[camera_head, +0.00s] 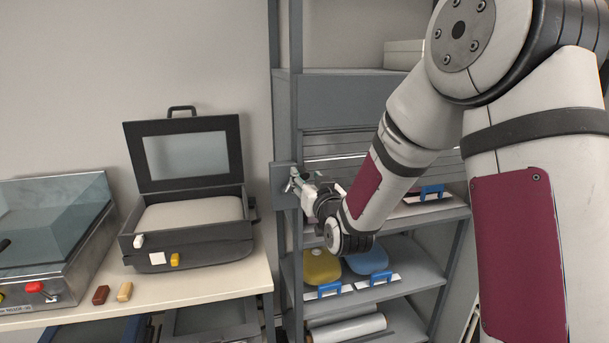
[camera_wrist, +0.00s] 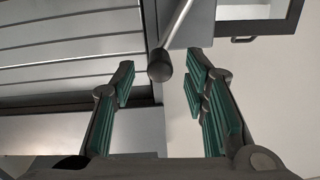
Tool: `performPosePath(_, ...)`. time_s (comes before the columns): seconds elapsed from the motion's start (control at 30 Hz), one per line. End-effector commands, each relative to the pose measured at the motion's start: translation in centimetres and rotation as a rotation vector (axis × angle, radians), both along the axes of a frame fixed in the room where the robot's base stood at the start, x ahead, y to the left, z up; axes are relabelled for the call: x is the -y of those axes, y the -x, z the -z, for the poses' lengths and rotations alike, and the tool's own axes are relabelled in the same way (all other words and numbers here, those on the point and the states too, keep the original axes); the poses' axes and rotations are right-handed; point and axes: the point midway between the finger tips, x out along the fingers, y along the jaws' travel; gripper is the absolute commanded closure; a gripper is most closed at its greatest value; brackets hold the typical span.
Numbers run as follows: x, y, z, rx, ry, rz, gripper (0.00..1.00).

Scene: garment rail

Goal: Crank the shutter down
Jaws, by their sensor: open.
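The slatted grey shutter (camera_head: 335,144) hangs partly lowered in the upper part of the shelf unit, and its slats (camera_wrist: 70,55) fill the upper left of the wrist view. The crank (camera_wrist: 178,38) is a thin metal rod ending in a dark round knob (camera_wrist: 159,66). My gripper (camera_head: 293,183) is at the crank mount on the unit's left post. In the wrist view my gripper (camera_wrist: 160,85) is open, its green-padded fingers apart. In the head view the crank is mostly hidden by my gripper.
Shelves below the shutter hold a yellow item (camera_head: 321,267), a blue item (camera_head: 366,262) and white rolls (camera_head: 345,333). Left of the unit, a table (camera_head: 205,290) carries an open dark case (camera_head: 188,243) and a clear-lidded machine (camera_head: 55,235).

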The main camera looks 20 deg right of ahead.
Motion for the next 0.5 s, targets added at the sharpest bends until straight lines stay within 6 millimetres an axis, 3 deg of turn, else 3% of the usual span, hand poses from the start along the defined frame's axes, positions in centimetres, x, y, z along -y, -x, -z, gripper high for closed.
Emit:
performPosePath(0.2, -0.1, -2.3, 0.0, 0.001, -0.001, -0.001, 0.59)
performPosePath(0.5, -0.1, -2.8, 0.0, -0.001, -0.001, 0.0, 0.59)
